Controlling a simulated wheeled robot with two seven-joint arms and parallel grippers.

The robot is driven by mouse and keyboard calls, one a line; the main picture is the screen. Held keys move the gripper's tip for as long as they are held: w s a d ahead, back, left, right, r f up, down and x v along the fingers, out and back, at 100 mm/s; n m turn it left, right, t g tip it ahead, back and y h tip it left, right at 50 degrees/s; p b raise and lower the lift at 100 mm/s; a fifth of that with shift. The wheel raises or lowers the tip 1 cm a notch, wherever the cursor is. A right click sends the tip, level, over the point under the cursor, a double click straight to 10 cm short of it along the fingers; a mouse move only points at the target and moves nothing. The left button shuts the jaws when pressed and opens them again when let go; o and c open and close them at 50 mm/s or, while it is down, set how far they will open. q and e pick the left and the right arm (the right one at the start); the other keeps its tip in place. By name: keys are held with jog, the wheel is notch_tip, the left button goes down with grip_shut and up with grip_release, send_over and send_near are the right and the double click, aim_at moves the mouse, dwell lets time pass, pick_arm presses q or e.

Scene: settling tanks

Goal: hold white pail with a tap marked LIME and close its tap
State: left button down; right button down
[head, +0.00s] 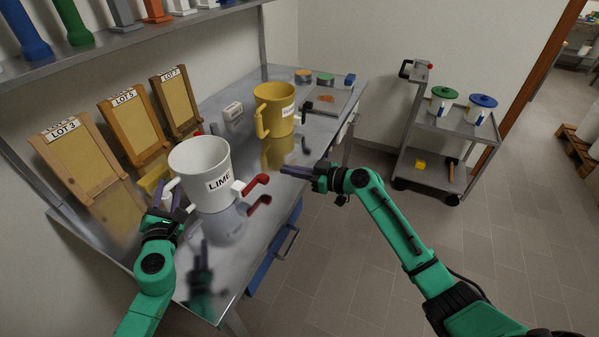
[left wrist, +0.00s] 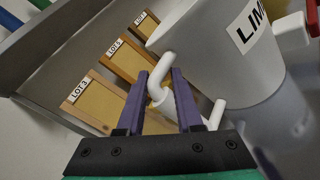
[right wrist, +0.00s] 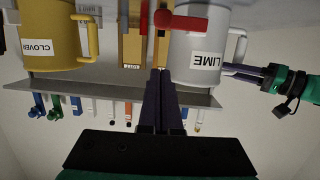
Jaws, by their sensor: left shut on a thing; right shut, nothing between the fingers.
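The white pail marked LIME (head: 197,165) stands upright on the shiny metal bench. Its tap has a red lever (head: 257,184) that sticks out on the pail's right side; in the right wrist view the red lever (right wrist: 190,22) lies across the pail's front. My left gripper (head: 170,198) is at the pail's left side, shut on its white handle (left wrist: 163,75). My right gripper (head: 288,171) is shut and empty, a little to the right of the red lever and apart from it. Its closed fingers (right wrist: 160,75) point toward the pail and tap.
A yellow pail (head: 274,100) stands behind on the bench. Several wooden boards with LOT labels (head: 78,160) lean along the wall under a shelf (head: 120,38). A cart (head: 450,125) with two lidded pails stands at the right. Floor between bench and cart is clear.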

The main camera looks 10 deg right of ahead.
pick_arm(q)
jog(key=shift+f, duration=0.1)
jog(key=shift+c, duration=2.4)
grip_release()
pick_arm(e)
jog(key=v, duration=0.3)
jog(key=shift+d, duration=0.1)
pick_arm(q)
jog(key=s, duration=1.2)
jog(key=shift+w+d, duration=0.1)
jog(key=shift+d, duration=0.05)
